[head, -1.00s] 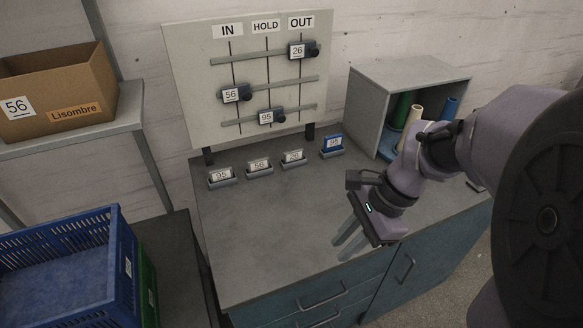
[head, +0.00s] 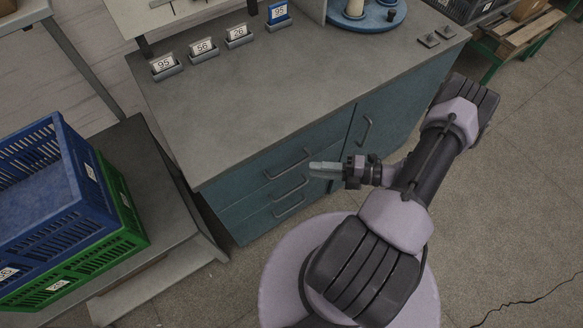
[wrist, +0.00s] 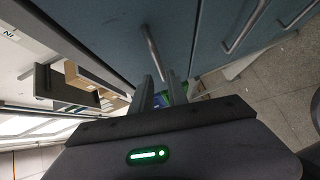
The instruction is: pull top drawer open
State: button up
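The top drawer (head: 250,172) is the uppermost of three teal drawers under the grey worktop, and it is flush with the cabinet front. Its grey bar handle (head: 288,166) also shows in the wrist view (wrist: 152,50). My gripper (head: 312,169) is in front of the drawers, with its fingers pointing left along the front, close to the right end of the top handle. In the wrist view the two fingers (wrist: 161,92) are apart with nothing between them. The near end of the handle appears just beyond the fingertips; I cannot tell whether they touch.
The middle drawer handle (head: 291,188) and bottom drawer handle (head: 289,206) are just below. A cupboard door handle (head: 366,130) is to the right. A blue crate (head: 75,200) on a green crate (head: 125,215) stands left. The floor to the right is clear.

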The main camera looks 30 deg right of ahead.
aim_at(292, 166)
jog(key=b+x, duration=0.1)
jog(key=x, duration=0.7)
jog(key=shift+w, duration=0.1)
grip_shut()
dwell(1.1)
